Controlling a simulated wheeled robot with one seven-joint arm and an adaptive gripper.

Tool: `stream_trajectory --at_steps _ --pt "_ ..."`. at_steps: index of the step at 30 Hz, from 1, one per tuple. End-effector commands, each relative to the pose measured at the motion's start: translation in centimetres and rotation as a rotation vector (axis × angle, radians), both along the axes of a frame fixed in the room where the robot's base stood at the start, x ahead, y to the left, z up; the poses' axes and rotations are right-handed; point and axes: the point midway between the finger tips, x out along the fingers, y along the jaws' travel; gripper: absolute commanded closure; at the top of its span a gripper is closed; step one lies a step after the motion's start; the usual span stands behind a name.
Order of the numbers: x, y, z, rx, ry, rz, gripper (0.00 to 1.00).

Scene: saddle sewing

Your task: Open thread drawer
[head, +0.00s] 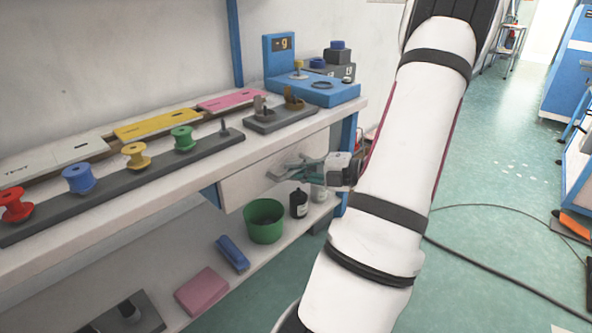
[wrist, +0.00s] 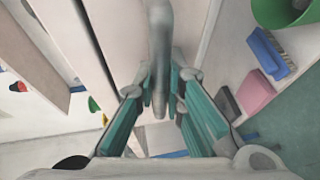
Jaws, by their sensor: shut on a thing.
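The thread drawer (head: 245,184) has a pale front under the workbench top in the head view. Its pale front also fills the upper middle of the wrist view (wrist: 118,35). My gripper (head: 290,170) is at the right part of this front. In the wrist view my gripper (wrist: 161,88) has its teal-padded fingers on either side of a grey bar handle (wrist: 160,35) and is shut on it. I cannot tell whether the drawer stands out from the bench.
Several thread spools stand on a dark rail (head: 110,185) on the bench top. A blue scale (head: 310,88) sits at the far end. A green bin (head: 264,221), a dark bottle (head: 298,203), a blue brush (head: 232,253) and a pink block (head: 202,292) are on the lower shelf.

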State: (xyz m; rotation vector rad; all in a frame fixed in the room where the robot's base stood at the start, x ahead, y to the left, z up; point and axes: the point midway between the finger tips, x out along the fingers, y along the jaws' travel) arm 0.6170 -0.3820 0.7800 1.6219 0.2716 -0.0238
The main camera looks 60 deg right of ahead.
Motion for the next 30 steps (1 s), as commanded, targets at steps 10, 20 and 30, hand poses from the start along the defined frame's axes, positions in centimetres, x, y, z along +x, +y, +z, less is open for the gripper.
stream_trajectory --at_steps 10,20,30 --pt "-3.0 0.7 0.3 0.006 0.003 -0.002 1.0" --pt "-9.3 2.2 0.3 0.008 0.004 -0.003 1.0" --pt "-16.8 4.1 0.2 0.006 0.003 -0.003 1.0"
